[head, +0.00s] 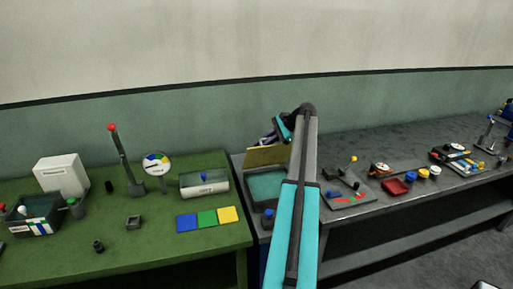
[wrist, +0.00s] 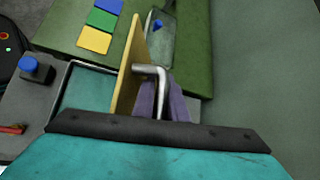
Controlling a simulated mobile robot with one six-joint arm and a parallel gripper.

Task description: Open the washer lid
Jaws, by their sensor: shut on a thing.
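The washer (head: 251,197) is an open box with a teal inside, on the grey bench just left of my arm. Its tan lid (head: 266,156) stands raised at the back edge, clear of the opening. In the wrist view the lid (wrist: 128,75) is seen nearly edge-on beside the washer's rim (wrist: 95,66). A bent metal handle (wrist: 161,75) sticks out from the lid's outer face. My gripper (wrist: 163,103), with purple fingers, is shut on this handle. In the head view my arm partly hides the gripper and the washer's right side.
The green bench (head: 150,250) to the left carries blue, green and yellow squares (head: 207,219) and a white bin (head: 204,184). Right of my arm, the grey bench holds a grey board (head: 345,198) and a red tray (head: 397,187).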

